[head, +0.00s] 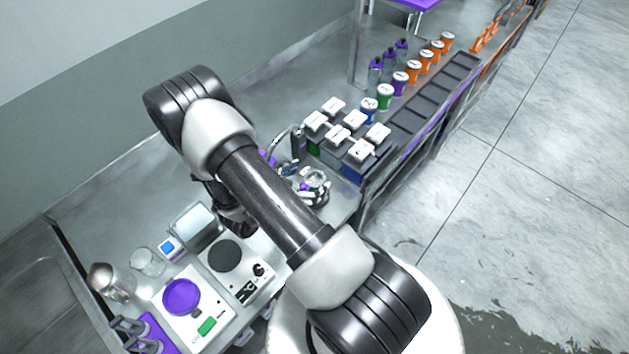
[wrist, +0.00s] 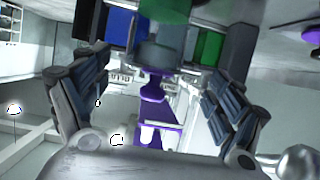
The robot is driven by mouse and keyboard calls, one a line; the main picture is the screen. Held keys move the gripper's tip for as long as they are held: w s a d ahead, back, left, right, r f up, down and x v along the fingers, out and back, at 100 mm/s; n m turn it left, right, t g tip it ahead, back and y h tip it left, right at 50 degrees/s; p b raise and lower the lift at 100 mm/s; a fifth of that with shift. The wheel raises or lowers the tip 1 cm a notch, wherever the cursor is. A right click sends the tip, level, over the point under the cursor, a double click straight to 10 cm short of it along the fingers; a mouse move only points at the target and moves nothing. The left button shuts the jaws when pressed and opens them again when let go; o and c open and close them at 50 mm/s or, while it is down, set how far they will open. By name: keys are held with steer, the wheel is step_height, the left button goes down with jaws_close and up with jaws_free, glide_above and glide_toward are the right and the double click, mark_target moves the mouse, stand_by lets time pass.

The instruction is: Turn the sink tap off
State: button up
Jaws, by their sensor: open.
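My gripper (wrist: 155,78) is open in the wrist view, its two dark ribbed fingers wide apart with nothing held. In the head view my arm's dark link covers much of the middle, so the gripper is hard to separate from the items around it. A thin curved tube (head: 279,142) stands behind the arm, left of the white-topped boxes; I cannot tell whether it is the sink tap. A purple part (wrist: 154,88) shows between the fingers in the wrist view, but its distance is unclear. No tap lever is clearly seen, nor any running water.
White-topped boxes (head: 337,133) stand beyond the arm, with orange jars (head: 426,57) in a row behind. A scale with a purple dish (head: 181,297), a hotplate (head: 225,257) and a glass beaker (head: 147,262) crowd the near left. Blue (wrist: 116,25) and green (wrist: 209,47) faces fill the wrist view's top.

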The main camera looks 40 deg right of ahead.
mark_target(314, 175)
steer(key=x, duration=0.3)
steer(key=shift+d+f, duration=0.15)
steer(key=shift+d, duration=0.2)
steer(key=c, duration=1.2)
